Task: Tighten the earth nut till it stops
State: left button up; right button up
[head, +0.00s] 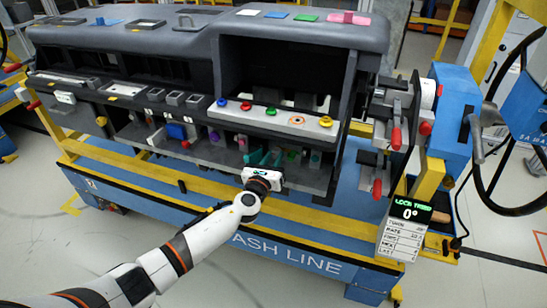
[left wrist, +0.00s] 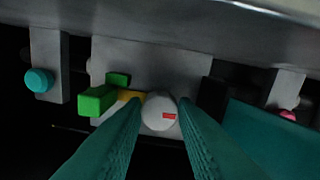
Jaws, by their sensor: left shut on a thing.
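My left arm reaches up from the lower left to the dashboard's lower opening in the head view. My left gripper (head: 264,158) has its teal fingers inside that opening. The nut sits in front of a grey bracket (left wrist: 165,62). Its threads and seat are hidden. My right gripper is not in view.
A green block (left wrist: 97,100) and a yellow piece (left wrist: 128,95) sit just left of the nut. A teal knob (left wrist: 39,80) is farther left. A grey ledge (left wrist: 180,25) runs above. Coloured buttons (head: 270,112) line the panel above.

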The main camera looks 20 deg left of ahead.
pick_arm(q)
jog(key=shift+f, duration=0.1)
dwell(0.3)
jog(key=o, duration=0.7)
jog(key=s, duration=1.2)
jog(key=shift+a, duration=0.35)
